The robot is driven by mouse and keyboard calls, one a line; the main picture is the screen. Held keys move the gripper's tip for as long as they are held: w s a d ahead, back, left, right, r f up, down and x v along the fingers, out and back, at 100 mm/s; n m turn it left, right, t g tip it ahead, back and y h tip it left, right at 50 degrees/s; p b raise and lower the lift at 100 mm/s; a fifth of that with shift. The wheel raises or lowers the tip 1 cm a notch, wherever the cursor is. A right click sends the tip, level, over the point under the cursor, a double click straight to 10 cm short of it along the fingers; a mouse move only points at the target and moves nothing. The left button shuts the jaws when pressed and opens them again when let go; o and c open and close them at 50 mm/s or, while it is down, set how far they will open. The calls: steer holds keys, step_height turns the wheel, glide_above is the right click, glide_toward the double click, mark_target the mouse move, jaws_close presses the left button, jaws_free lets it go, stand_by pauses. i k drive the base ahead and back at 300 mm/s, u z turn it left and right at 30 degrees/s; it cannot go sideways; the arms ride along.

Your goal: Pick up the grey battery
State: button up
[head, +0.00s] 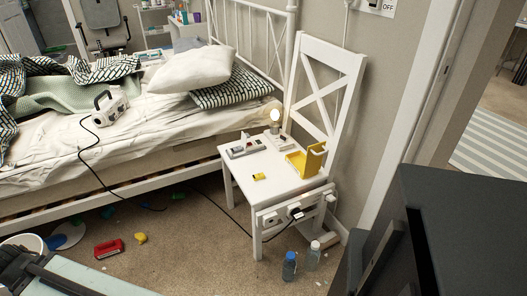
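I cannot surely single out the grey battery. A grey, box-like item (248,148) lies on the seat of the white chair (262,203), near its back left; it is too small to tell whether it is the battery. A small yellow block (259,176) lies on the seat in front of it. A yellow holder (307,159) stands at the seat's right side. My gripper is not seen in the head view.
A bed (130,135) fills the left. A small lit lamp (276,115) stands at the seat's back. Cables run to a power strip (290,212) on the chair. Two bottles (289,265) and a red item (108,249) are on the floor. A dark cabinet (470,230) blocks the right.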

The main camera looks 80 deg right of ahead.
mark_target(239, 149)
steer(key=z, duration=0.6)
steer(key=i, duration=1)
steer(key=u, duration=0.05)
